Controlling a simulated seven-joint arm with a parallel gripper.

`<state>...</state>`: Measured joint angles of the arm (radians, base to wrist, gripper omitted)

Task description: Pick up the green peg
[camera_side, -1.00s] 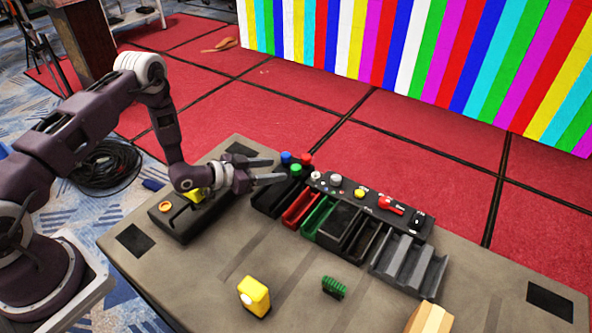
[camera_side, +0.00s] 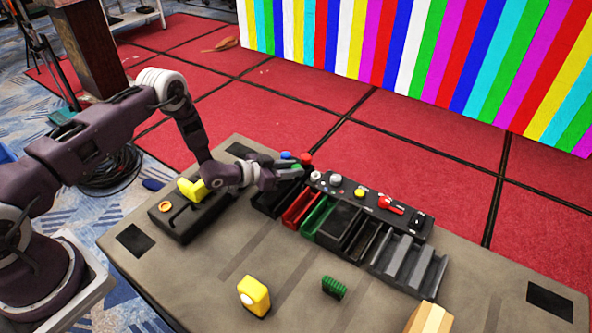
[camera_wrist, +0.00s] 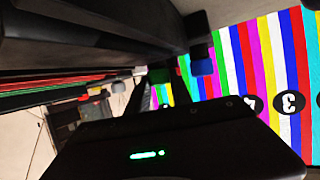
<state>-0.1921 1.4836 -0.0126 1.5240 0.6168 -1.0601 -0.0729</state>
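The green-topped peg (camera_side: 297,167) stands at the left end of the black control panel, near a blue-topped peg (camera_side: 285,155) and a red-topped peg (camera_side: 306,158). My gripper (camera_side: 285,168) is right at the green peg, partly covering it, and its fingers appear apart. In the wrist view the two dark fingers have a gap between them. The green top (camera_wrist: 160,75) shows in that gap, with a blue top (camera_wrist: 202,66) beside it. I cannot tell whether a finger touches the green peg.
Dark, red, green and grey trays (camera_side: 345,228) line up right of my gripper. A yellow block (camera_side: 254,296), a green ribbed piece (camera_side: 334,287) and a tan block (camera_side: 430,318) are at the table's front. A black box with a yellow part (camera_side: 193,189) is at the left.

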